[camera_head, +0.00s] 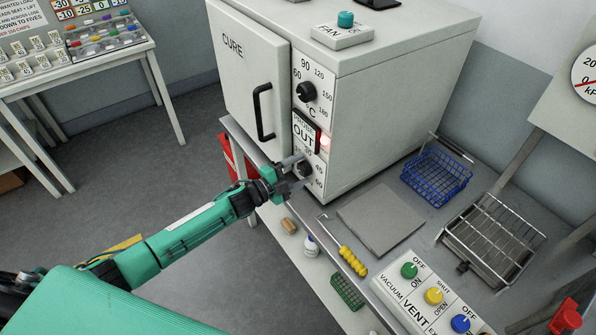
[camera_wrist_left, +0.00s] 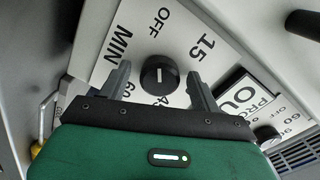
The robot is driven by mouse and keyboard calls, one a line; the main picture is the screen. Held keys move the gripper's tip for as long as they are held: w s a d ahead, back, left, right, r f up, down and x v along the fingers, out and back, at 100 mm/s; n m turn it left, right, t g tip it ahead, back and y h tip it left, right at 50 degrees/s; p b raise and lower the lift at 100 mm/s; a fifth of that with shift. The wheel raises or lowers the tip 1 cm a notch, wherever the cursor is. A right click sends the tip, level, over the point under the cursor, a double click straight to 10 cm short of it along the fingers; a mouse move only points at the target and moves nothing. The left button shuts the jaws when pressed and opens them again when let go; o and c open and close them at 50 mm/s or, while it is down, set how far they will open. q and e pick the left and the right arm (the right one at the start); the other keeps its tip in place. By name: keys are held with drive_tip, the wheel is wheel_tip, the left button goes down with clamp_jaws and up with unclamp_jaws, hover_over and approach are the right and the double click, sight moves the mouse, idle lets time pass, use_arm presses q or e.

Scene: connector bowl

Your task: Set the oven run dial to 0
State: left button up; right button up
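The run dial is a black knob on the white front panel of the oven (camera_head: 400,70). In the head view the knob (camera_head: 304,169) is low on the panel, below the temperature dial. In the left wrist view the knob (camera_wrist_left: 158,77) sits among the marks OFF, 15, 45, 60 and MIN. A short white line shows on its face; which end is the pointer is unclear. My left gripper (camera_head: 290,174) is in front of the knob. In the left wrist view its two fingers (camera_wrist_left: 157,85) stand apart, one on each side of the knob. Contact is not visible. My right gripper is not in view.
The black door handle (camera_head: 262,112) juts out at left. A blue basket (camera_head: 436,177), wire rack (camera_head: 492,240) and valve panel (camera_head: 430,300) stand on the bench to the right.

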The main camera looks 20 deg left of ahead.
use_arm(q)
drive_tip(key=b+v, duration=0.4)
drive_tip(key=v, duration=0.9)
drive_tip(key=shift+s+a, duration=0.25)
drive_tip(key=shift+s, duration=0.05)
